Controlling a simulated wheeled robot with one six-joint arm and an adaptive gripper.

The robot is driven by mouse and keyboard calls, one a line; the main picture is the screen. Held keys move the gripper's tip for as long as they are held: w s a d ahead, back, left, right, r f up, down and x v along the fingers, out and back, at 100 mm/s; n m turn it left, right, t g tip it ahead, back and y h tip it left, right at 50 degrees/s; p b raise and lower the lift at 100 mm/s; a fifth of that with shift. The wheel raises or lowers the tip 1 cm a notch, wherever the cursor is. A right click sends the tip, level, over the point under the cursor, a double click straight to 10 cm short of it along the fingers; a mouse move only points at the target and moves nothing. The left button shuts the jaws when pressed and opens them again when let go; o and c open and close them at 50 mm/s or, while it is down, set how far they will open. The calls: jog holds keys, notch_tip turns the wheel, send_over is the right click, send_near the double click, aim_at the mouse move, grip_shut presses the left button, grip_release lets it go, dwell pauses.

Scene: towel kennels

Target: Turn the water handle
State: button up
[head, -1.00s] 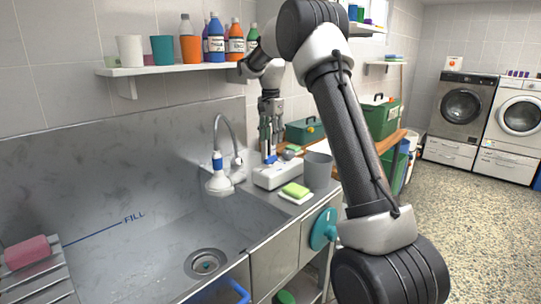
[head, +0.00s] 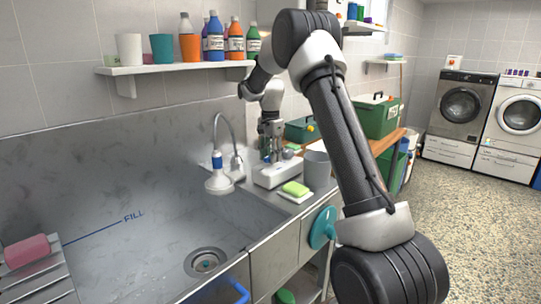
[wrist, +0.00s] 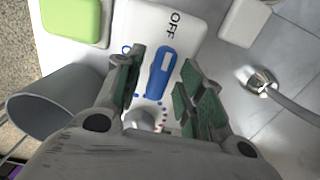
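The water handle (wrist: 160,74) is a blue lever with a white patch, on a white control box (wrist: 185,15). In the wrist view it points up toward the word OFF. The box (head: 271,178) also shows in the head view, on the counter beside the sink. My gripper (wrist: 158,80) is open, with its green-padded fingers on either side of the lever. I cannot tell whether a pad touches it. In the head view my gripper (head: 273,157) is low over the box and hides most of the lever. Blue and red dots and a grey round part show near the lever's lower end.
A grey cup (head: 317,170) and a green sponge (head: 295,189) are close by the box. The curved faucet (head: 219,175) stands on its other side, over the steel sink (head: 130,235). A shelf (head: 175,68) with bottles hangs above.

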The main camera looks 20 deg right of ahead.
grip_shut()
jog(key=shift+n, duration=0.3)
jog(key=n, duration=1.1)
dwell(0.5)
jog(key=shift+o, duration=1.2)
grip_release()
